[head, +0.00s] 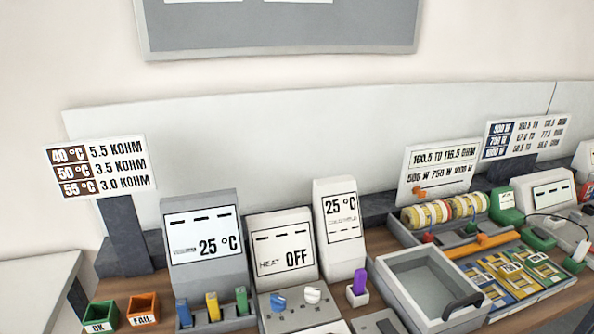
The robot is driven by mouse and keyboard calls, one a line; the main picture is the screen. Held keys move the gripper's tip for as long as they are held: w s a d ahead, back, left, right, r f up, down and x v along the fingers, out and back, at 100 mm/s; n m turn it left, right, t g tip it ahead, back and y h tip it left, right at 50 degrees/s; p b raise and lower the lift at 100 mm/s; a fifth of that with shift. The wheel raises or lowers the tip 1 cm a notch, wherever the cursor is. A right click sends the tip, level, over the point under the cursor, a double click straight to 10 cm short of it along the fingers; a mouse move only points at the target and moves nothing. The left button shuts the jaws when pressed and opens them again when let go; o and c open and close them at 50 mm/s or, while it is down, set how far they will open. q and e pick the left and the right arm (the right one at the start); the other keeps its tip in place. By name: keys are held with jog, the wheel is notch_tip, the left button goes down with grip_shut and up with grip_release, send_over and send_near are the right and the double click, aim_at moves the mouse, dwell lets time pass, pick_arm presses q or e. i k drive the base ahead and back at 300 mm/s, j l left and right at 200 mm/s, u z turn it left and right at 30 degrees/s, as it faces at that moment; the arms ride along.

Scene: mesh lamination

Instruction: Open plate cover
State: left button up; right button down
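A grey box-like unit (395,292) stands at the lower right of the head view, with a pale recessed or see-through top. A dark curved handle (462,304) sits at its front right corner. This looks like the plate cover, but I cannot tell for sure, nor whether a clear lid lies over the recess. Neither of my grippers is in view.
Green (101,316) and orange (143,308) bins are at lower left. A tray with reels (440,213) and an orange-handled tool (480,245) lies right.

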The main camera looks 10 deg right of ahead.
aim_at(481, 306)
jog(key=z, duration=1.25)
